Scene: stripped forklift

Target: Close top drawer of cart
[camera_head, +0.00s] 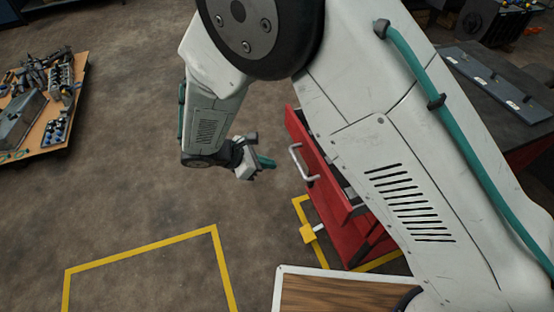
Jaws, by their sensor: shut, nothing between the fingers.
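The red cart (370,250) stands right of centre, largely hidden behind my arm. Its top drawer (322,168) appears pulled out toward the left, with its red front panel and part of its inside showing. A silver bar handle (303,166) is on the drawer front. My gripper (268,163) is shut and empty. In the picture it is just left of the handle, with a gap between them. I cannot tell its height against the drawer.
A pallet-like board (50,140) with loose machine parts lies at the far left. A dark worktop (490,100) with grey panels is at the upper right. Yellow tape (145,250) marks the floor. The floor left of the cart is clear.

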